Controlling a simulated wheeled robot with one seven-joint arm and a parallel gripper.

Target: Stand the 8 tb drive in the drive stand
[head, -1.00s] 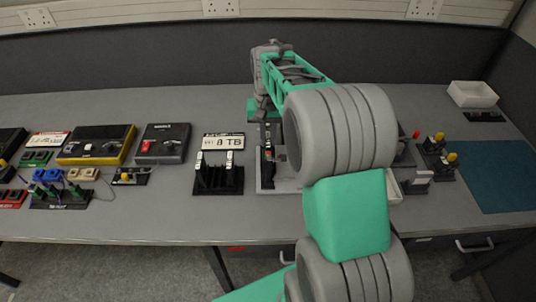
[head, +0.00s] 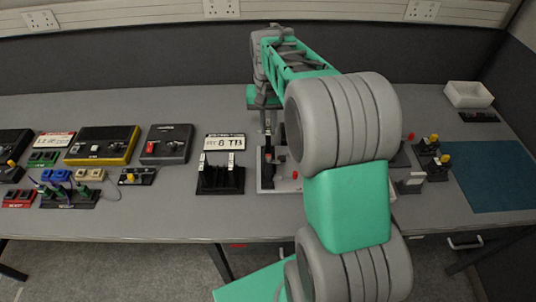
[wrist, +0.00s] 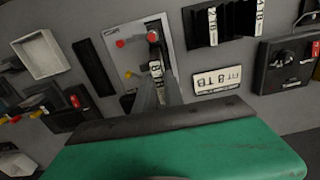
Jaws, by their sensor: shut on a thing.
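My gripper (wrist: 160,90) is shut on the 8 TB drive (wrist: 156,69), a narrow dark piece whose white end label shows an 8. In the wrist view the drive is between the fingers, over the edge of a pale grey tray. The black drive stand (head: 220,180) is left of my gripper in the head view; it also shows at the top of the wrist view (wrist: 202,30). Two drives with white labels stand in it, apart from the held drive. A white card reading "FIT 8 TB" (wrist: 218,80) lies beside the stand. My arm hides part of the tray in the head view.
The grey tray (head: 285,184) bears a dark piece and red knobs. Left of the stand are a dark box with a red switch (head: 167,144) and a yellow-edged box (head: 103,146). A white bin (head: 468,95) and teal mat (head: 490,178) are at the right.

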